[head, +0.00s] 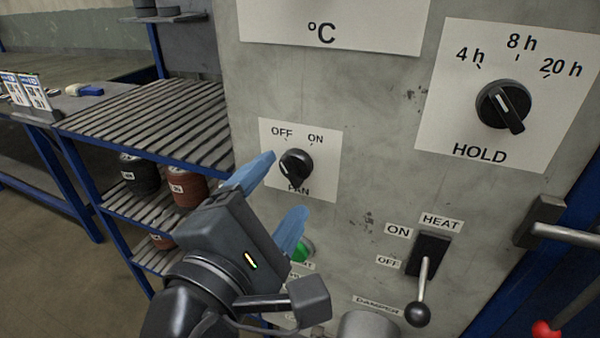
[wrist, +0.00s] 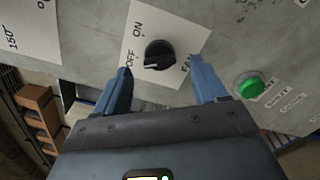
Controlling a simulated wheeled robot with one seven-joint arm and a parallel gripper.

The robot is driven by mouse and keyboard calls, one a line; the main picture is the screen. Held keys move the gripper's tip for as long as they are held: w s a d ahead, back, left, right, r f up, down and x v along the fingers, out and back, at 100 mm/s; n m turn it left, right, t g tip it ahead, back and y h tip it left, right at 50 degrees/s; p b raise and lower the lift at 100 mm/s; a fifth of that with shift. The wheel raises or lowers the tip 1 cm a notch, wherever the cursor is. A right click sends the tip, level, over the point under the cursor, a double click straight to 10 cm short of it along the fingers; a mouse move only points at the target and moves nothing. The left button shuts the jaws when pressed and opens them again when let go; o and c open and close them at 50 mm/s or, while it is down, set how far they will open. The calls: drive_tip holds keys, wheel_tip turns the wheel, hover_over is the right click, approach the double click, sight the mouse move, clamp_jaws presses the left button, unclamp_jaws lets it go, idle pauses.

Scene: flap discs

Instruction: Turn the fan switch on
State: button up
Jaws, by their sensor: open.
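The fan switch (head: 296,166) is a round black knob on a white plate (head: 325,150) marked OFF, ON and FAN, on a grey panel. In the wrist view the knob (wrist: 159,55) sits ahead of and between my fingertips, with its white pointer mark toward OFF. My gripper (head: 284,188) is open, its two blue fingers apart. In the wrist view my gripper (wrist: 160,80) has nothing between its fingers. The fingertips are near the panel, one on each side of the knob's line; I cannot tell whether they touch anything. The fan label is partly hidden in the head view.
A green button (head: 303,249) is partly behind my lower finger. The hold knob (head: 503,104) is at upper right, and the heat lever (head: 422,290) at lower right. A slatted blue-framed shelf (head: 150,120) with pots stands left of the panel.

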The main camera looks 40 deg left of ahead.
sight(290, 177)
drive_tip(key=shift+x, duration=2.05)
drive_tip(key=shift+a, duration=0.1)
drive_tip(key=c, duration=1.1)
drive_tip(key=shift+o, duration=0.2)
drive_tip(key=shift+f+m, duration=0.1)
drive_tip(key=shift+m, duration=0.2)
drive_tip(key=m+b, duration=0.2)
drive_tip(key=m, duration=0.3)
drive_tip(key=shift+f, duration=0.15)
drive_tip(key=m+b, duration=0.2)
drive_tip(key=m, duration=0.4)
drive_tip(key=shift+b, duration=0.3)
